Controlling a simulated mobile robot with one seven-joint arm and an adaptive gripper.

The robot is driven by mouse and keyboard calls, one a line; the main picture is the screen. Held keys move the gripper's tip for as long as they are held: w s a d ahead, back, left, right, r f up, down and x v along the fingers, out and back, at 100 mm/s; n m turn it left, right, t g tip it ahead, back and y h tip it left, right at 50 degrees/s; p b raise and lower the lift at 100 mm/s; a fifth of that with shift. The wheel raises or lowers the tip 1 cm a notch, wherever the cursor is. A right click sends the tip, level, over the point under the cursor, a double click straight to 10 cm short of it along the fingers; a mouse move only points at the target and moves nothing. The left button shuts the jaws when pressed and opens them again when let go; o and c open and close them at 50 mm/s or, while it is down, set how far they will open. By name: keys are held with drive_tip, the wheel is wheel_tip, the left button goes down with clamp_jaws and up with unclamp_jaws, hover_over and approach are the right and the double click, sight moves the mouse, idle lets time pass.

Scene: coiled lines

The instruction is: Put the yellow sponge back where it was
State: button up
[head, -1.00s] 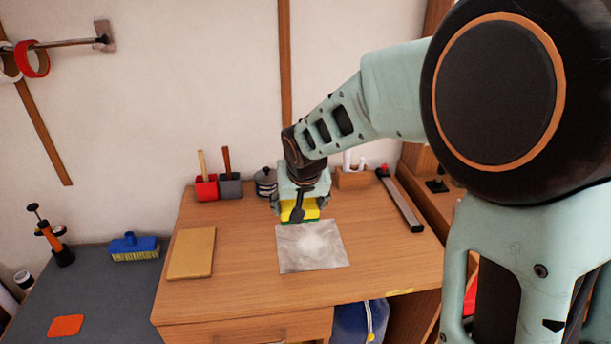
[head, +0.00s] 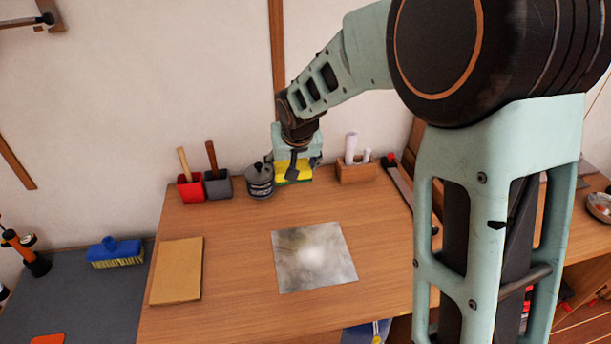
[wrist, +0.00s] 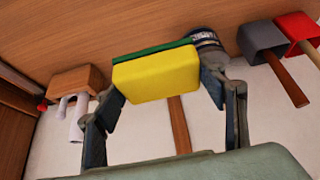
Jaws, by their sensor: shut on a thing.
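The yellow sponge (head: 294,170) has a green layer on its lower side. It hangs near the back of the wooden desk, between the round dark tin and the wooden block. My gripper (head: 294,165) is shut on the sponge. In the wrist view the sponge (wrist: 157,74) sits between the two fingers of my gripper (wrist: 160,85), its yellow face toward the camera. The desk top shows beyond it, and I cannot tell whether the sponge touches the desk.
A dark lidded tin (head: 259,181) stands close left of the sponge. Red (head: 190,188) and grey (head: 217,184) holders stand farther left. A wooden block (head: 356,171) with white rolls stands right. A grey shiny sheet (head: 314,257) and tan board (head: 176,271) lie in front.

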drive_tip(key=w+d+f+p, duration=0.1)
drive_tip(key=w+d+f, duration=0.1)
drive_tip(key=w, duration=0.3)
hover_over(306, 184)
drive_tip(key=f, duration=0.6)
drive_tip(key=shift+s+p, duration=0.3)
drive_tip(key=shift+p, duration=0.05)
drive_tip(key=shift+w+f, duration=0.15)
drive_tip(key=shift+f, duration=0.75)
drive_tip(key=shift+w+f, duration=0.1)
drive_tip(key=shift+f, duration=0.8)
drive_tip(key=shift+f, duration=0.15)
drive_tip(key=o, duration=0.7)
drive_tip(key=shift+f, duration=0.1)
drive_tip(key=shift+c, duration=0.2)
drive_tip(key=o, duration=0.4)
drive_tip(key=shift+o, duration=0.2)
drive_tip(key=shift+r, duration=0.2)
